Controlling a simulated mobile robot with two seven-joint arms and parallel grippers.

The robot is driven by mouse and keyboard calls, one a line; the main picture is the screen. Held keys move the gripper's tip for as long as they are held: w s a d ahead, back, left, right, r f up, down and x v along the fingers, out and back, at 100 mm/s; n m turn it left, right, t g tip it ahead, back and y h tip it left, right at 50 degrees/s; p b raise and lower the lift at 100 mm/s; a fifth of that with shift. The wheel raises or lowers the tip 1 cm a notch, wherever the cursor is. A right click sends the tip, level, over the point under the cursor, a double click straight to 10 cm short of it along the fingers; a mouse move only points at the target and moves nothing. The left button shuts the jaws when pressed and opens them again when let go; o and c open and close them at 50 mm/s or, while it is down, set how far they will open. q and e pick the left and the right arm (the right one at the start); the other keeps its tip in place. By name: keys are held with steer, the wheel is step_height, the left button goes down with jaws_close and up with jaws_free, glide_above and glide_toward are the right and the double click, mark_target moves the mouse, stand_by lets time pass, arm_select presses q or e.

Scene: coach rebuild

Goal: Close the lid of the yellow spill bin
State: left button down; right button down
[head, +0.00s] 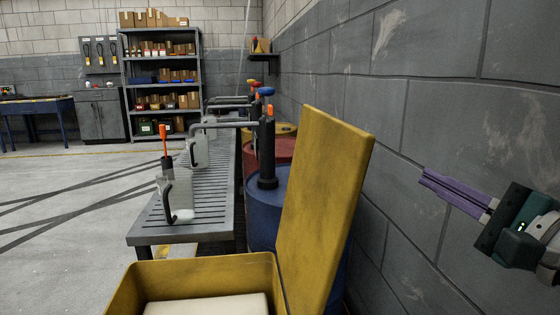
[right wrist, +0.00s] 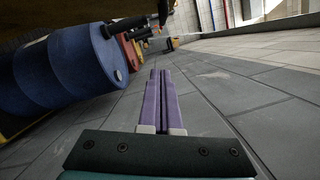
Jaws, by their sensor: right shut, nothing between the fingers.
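The yellow spill bin (head: 210,268) stands at the bottom middle of the head view, with something pale inside. Its yellow lid (head: 322,195) stands open and upright, leaning slightly right, on the bin's right side. My right gripper (head: 424,176) is at the right, beside the grey block wall, with its purple fingers shut and empty. It points left toward the lid, with a visible gap between them in the picture. In the right wrist view the fingers (right wrist: 160,75) are together with nothing between them. My left gripper is not in view.
A blue drum (head: 262,215) stands behind the lid, also seen in the right wrist view (right wrist: 68,70). A red drum (head: 268,150) is farther back. A slatted metal bench (head: 200,205) with jugs stands left of the drums. The grey wall (head: 430,110) is close on the right.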

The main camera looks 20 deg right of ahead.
steer(key=w+a+r+p, duration=0.1)
steer(key=w+a+r, duration=0.1)
steer(key=w, duration=0.8)
steer(key=shift+a, duration=0.8)
steer(key=shift+r, duration=0.1)
steer(key=shift+p, duration=0.3)
